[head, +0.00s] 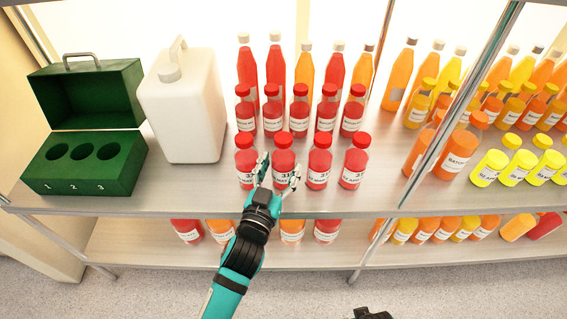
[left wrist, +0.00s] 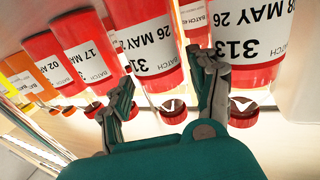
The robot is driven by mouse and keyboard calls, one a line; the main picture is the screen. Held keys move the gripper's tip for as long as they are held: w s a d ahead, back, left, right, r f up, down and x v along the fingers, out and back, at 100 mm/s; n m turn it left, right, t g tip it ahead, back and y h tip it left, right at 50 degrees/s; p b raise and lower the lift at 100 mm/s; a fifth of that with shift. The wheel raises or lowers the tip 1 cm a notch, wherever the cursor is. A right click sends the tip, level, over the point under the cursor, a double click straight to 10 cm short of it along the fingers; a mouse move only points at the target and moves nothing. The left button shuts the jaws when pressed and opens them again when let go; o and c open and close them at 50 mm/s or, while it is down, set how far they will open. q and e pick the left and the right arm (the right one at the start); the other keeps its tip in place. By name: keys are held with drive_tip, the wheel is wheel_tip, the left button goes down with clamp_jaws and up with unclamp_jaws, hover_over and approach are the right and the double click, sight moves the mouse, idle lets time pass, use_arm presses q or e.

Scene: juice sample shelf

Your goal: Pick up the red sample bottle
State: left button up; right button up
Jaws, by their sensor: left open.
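Red sample bottles with red caps and white labels stand in rows on the shelf. In the head view my left gripper (head: 280,172) is at the front row, open, its fingers either side of the lower part of the second bottle from the left (head: 284,158). In the left wrist view, which looks upside down, that bottle (left wrist: 147,38) reads "26 MAY" and lies between the open fingers (left wrist: 165,95). A neighbouring bottle (left wrist: 245,40) reads "08 MAY" and "313". Contact cannot be told. A dark part of my right arm shows at the bottom edge.
A green box (head: 95,170) with three numbered holes and a white jug (head: 185,110) stand at the left. Front-row neighbours (head: 246,160) (head: 319,165) stand close on both sides. Tall bottles (head: 305,68) stand behind. A metal post (head: 460,105) rises at the right. Yellow and orange bottles fill the right.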

use_arm(q)
drive_tip(key=shift+x, duration=1.45)
drive_tip(key=shift+f, duration=0.1)
drive_tip(key=c, duration=1)
drive_tip(key=shift+c, duration=0.2)
use_arm(e)
drive_tip(key=shift+w+r, duration=0.3)
drive_tip(key=shift+r, duration=0.15)
